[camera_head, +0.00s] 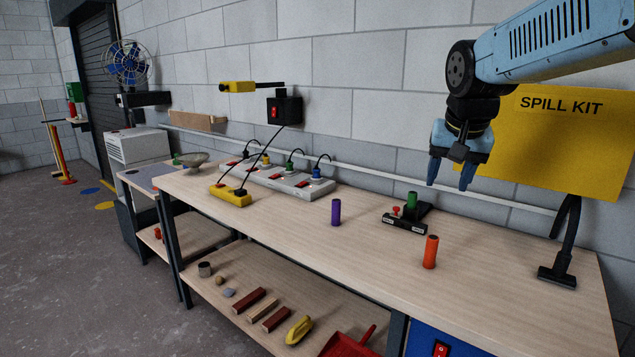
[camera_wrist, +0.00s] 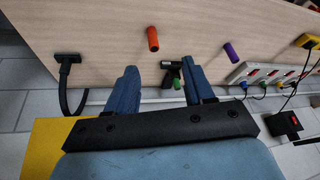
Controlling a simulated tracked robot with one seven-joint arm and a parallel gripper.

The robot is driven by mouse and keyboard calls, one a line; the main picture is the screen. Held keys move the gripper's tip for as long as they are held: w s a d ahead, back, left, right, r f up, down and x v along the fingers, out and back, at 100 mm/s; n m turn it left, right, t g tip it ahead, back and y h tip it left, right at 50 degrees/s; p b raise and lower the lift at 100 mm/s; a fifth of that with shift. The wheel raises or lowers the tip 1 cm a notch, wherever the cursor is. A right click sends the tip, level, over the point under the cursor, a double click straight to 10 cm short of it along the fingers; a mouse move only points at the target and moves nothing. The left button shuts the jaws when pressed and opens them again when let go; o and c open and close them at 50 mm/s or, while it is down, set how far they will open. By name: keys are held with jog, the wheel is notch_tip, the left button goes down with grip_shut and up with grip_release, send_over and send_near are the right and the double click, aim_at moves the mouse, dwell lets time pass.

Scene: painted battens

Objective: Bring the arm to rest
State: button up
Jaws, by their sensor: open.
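My gripper (camera_head: 455,178) hangs from the light blue arm above the back right part of the workbench (camera_head: 285,215). Its blue fingers point down and stand apart with nothing between them. In the wrist view the gripper (camera_wrist: 158,82) also shows open and empty. An orange cylinder (camera_head: 430,252) and a purple cylinder (camera_head: 336,212) stand upright on the bench, clear of the gripper.
A yellow SPILL KIT board (camera_head: 565,150) is on the wall close behind the arm. A black stand (camera_head: 558,270) is at the bench's right end. Power strips (camera_head: 290,182) and a yellow box (camera_head: 230,195) with cables lie at the left. The shelf below holds painted battens (camera_head: 262,310).

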jog(key=s+a+f+n+t, duration=0.1)
jog(key=s+f+n, duration=0.2)
jog(key=s, duration=1.1)
notch_tip(320, 180, down, 3)
jog(key=shift+s+r+n+y, duration=0.1)
jog(key=shift+s+n+y, duration=0.2)
jog(key=shift+s, duration=0.05)
jog(key=shift+a, duration=0.1)
dwell(1.6)
